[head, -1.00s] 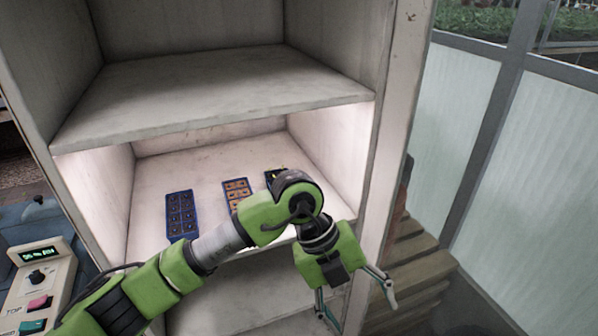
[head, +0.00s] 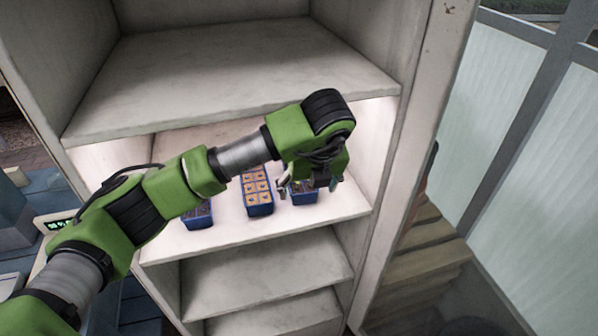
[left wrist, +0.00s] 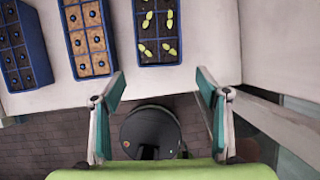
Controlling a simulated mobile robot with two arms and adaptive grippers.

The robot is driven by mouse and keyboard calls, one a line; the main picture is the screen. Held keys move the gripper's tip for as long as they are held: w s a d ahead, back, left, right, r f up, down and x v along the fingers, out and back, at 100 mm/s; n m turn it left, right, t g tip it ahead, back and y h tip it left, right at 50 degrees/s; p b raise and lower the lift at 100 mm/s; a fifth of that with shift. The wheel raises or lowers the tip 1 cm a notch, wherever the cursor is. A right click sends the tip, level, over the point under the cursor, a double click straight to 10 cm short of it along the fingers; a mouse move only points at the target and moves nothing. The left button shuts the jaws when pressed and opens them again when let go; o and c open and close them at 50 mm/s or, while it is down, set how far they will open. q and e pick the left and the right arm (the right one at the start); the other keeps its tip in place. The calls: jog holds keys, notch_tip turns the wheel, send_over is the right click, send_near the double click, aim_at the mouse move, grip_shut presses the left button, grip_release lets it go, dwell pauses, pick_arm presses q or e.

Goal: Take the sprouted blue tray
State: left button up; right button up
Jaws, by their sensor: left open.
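The sprouted blue tray (left wrist: 158,50) holds dark soil with yellow-green sprouts. It lies at the right of a row of trays on the lit shelf; in the head view its front part (head: 304,196) shows below my gripper. My left gripper (head: 308,188) is open and empty at the shelf's front, over this tray. In the left wrist view the spread fingertips of my left gripper (left wrist: 156,80) are near the tray's front end, one toward each side, with the tray ahead between them. Touch cannot be told. My right gripper is not in view.
A blue tray with orange-brown cells (head: 258,196) lies left of the sprouted one, and a dark-celled blue tray (head: 198,216) lies further left. Cabinet walls and an upper shelf (head: 230,75) enclose the space. Wooden slats (head: 425,240) stand at right.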

aim_at(306, 193)
pick_arm(q)
jog(key=shift+w+a+f, duration=0.1)
jog(key=shift+w+a, duration=0.05)
jog(key=shift+w, duration=0.25)
jog(key=p+x, duration=0.1)
jog(key=x, duration=0.3)
jog(key=shift+w+f+p, duration=0.15)
jog(key=shift+p, duration=0.15)
jog(key=shift+f, duration=0.25)
jog(key=c, duration=1.4)
